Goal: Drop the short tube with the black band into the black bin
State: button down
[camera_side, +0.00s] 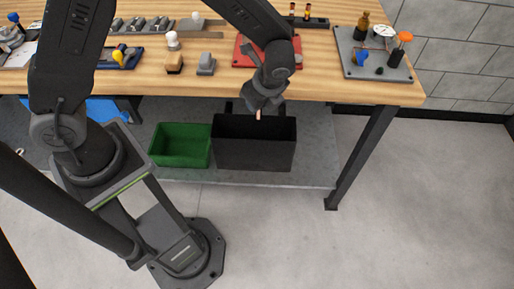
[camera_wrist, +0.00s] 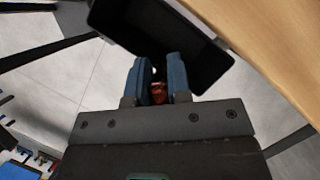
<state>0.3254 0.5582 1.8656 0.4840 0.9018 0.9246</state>
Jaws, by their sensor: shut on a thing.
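My gripper (camera_side: 262,105) hangs over the black bin (camera_side: 255,154), just past the table's front edge. A small copper-coloured tube end (camera_side: 259,114) shows below the fingers in the side view, above the bin's opening. In the wrist view my gripper (camera_wrist: 159,78) has its two blue fingers shut on the copper tube (camera_wrist: 158,93). The black bin (camera_wrist: 128,20) lies ahead of the fingertips there, its dark inside facing the camera. The fingers hide most of the tube, and I cannot make out its black band.
A green bin (camera_side: 180,146) stands left of the black bin on the lower shelf (camera_side: 310,150). The wooden tabletop (camera_side: 330,88) runs above and behind. A red plate (camera_side: 245,52) and a grey board with tools (camera_side: 375,68) sit on it.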

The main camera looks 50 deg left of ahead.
jog(key=shift+f, duration=1.6)
jog(key=c, duration=1)
grip_release()
jog(key=v, duration=1.4)
jog(key=shift+a, duration=0.1)
